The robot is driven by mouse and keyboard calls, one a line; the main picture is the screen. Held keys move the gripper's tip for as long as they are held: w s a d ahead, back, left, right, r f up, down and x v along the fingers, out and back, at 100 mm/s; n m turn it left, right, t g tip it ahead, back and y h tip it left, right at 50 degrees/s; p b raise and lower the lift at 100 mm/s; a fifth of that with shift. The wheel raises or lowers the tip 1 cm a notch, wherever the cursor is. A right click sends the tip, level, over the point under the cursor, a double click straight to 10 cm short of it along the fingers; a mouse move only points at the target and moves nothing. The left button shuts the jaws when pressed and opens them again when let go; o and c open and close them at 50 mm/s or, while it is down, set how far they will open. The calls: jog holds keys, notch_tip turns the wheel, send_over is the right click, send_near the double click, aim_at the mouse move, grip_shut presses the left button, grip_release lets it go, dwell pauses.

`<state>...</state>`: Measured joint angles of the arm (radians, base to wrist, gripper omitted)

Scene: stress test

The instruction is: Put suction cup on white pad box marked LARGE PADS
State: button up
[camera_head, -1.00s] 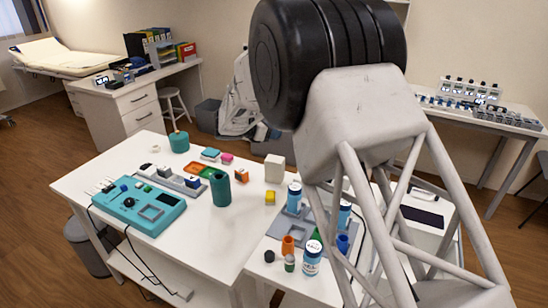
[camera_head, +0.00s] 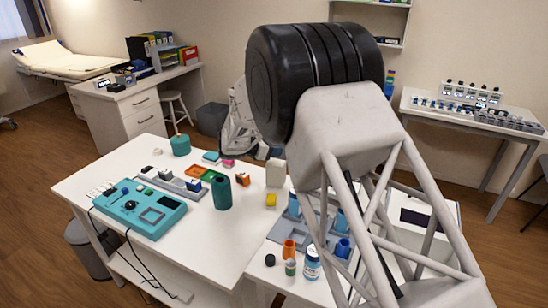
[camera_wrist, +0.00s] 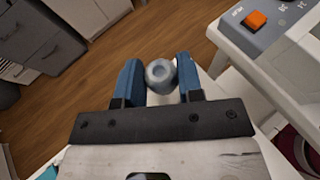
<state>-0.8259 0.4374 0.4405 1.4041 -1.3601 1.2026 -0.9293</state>
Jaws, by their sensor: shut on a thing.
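In the wrist view my gripper (camera_wrist: 160,80) has its two blue fingers closed on a small round pale-grey piece (camera_wrist: 158,70) with a hollow centre, which looks like the suction cup. Wooden floor shows beyond it. In the head view my gripper and the held piece cannot be seen; my arm fills the right middle.
An orange cup (camera_head: 289,249) and a bottle (camera_head: 311,265) stand in front.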

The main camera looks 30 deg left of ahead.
jog(key=shift+f, duration=1.65)
jog(key=shift+f, duration=0.15)
jog(key=o, duration=0.9)
jog(key=shift+s+a+r, duration=0.1)
jog(key=shift+s+r, duration=0.05)
jog(key=shift+r, duration=0.1)
jog(key=v, duration=1.1)
jog(key=shift+s+a, duration=0.15)
jog(key=shift+s, duration=0.1)
jog(key=shift+r, duration=0.1)
